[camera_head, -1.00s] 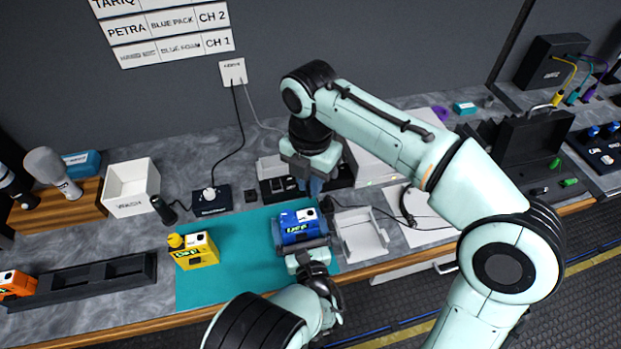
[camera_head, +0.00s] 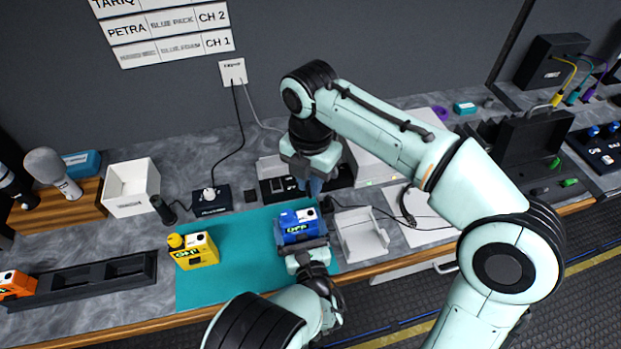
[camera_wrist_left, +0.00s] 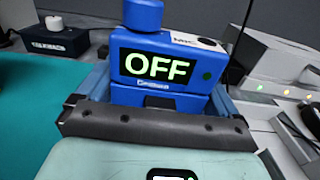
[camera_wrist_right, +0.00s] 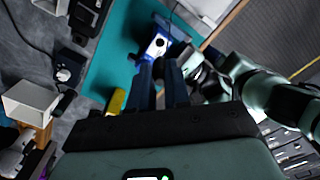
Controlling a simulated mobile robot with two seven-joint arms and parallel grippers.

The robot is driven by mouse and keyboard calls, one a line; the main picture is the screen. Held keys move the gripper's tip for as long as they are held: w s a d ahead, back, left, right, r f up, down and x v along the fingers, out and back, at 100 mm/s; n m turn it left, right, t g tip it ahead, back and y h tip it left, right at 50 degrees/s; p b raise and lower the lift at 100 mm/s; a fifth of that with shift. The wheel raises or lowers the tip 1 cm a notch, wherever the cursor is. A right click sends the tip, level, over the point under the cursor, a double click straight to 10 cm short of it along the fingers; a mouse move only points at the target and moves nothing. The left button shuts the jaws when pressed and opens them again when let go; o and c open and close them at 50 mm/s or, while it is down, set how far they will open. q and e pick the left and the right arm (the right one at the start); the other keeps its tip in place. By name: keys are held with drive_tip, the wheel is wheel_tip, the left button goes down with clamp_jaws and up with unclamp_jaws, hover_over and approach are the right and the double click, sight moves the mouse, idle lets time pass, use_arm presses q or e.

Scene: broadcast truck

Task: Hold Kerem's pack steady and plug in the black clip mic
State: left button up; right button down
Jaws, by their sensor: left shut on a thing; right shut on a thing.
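My left gripper (camera_head: 306,246) is shut around the pack's lower body from the front. My right gripper (camera_head: 312,186) points down just behind the pack, fingers close together. What it grips is hidden; a black cable (camera_head: 372,212) runs from near its fingertips to a loop on a white sheet. In the right wrist view the blue pack (camera_wrist_right: 157,45) lies just beyond the fingers.
A yellow pack (camera_head: 194,251) stands on the mat's left. A white tray (camera_head: 362,236) is close right of the blue pack. A black charger strip (camera_head: 85,281) and white bin (camera_head: 131,187) are at left. The wall sign (camera_head: 168,27) pairs Petra with a blue pack.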

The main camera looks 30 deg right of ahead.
drive_tip(key=shift+f, duration=0.15)
hover_over(310, 216)
drive_tip(key=shift+f, duration=2.4)
drive_tip(key=shift+f, duration=1.15)
drive_tip(key=c, duration=1)
unclamp_jaws()
wheel_tip(310, 216, up, 12)
